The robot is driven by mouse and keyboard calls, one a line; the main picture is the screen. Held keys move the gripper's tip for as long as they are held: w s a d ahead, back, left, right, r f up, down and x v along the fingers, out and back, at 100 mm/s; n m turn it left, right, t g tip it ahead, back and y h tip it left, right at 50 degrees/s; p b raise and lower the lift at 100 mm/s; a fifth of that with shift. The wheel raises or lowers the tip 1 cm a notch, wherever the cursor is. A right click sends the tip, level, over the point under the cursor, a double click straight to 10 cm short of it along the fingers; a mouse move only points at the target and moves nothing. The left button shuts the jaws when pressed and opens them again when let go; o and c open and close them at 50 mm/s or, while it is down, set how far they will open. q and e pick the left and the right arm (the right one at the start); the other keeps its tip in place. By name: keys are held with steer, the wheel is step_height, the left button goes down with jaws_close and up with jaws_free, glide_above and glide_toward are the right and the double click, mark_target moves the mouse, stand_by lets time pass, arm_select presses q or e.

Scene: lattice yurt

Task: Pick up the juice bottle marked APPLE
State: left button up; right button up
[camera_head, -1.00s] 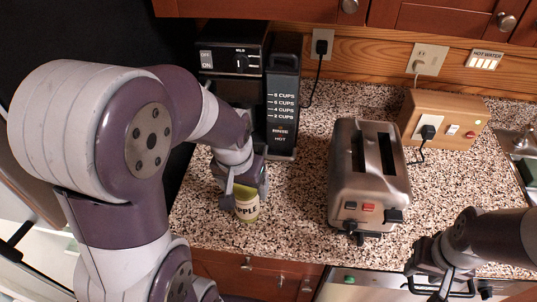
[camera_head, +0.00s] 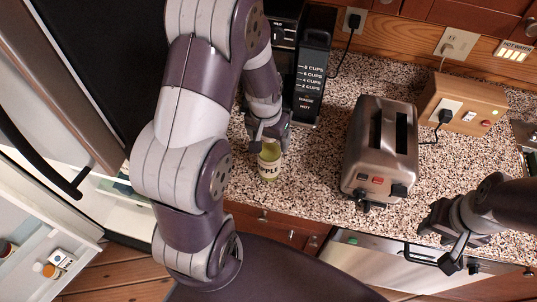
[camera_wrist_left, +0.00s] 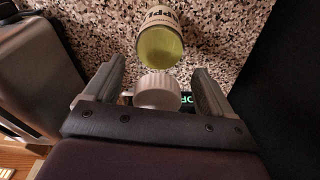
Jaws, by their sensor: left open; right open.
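The juice bottle (camera_head: 269,165) is upright on the speckled counter, with yellow-green contents and a pale label whose visible letters read "PPLE". My left gripper (camera_head: 268,141) is open directly above and behind it, partly hiding its top. In the left wrist view, a white ribbed cap (camera_wrist_left: 157,90) lies between the two open fingers, with gaps on both sides. The yellow-green bottle and its label (camera_wrist_left: 160,40) show beyond the cap. My right gripper (camera_head: 434,258) is open and empty by the counter's front edge at the lower right.
A metal toaster (camera_head: 380,150) stands right of the bottle. A coffee maker (camera_head: 313,70) stands behind it. A wooden outlet box (camera_head: 460,103) is at the back right. An open fridge (camera_head: 60,130) is at left. Counter (camera_head: 320,180) between bottle and toaster is clear.

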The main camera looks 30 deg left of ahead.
arm_select(q)
steer(key=shift+w+f, duration=0.1)
steer(key=shift+w, duration=0.1)
steer(key=shift+d, duration=0.15)
steer(key=c, duration=1)
steer(key=shift+s, duration=0.1)
jaws_close()
steer(key=shift+r, duration=0.2)
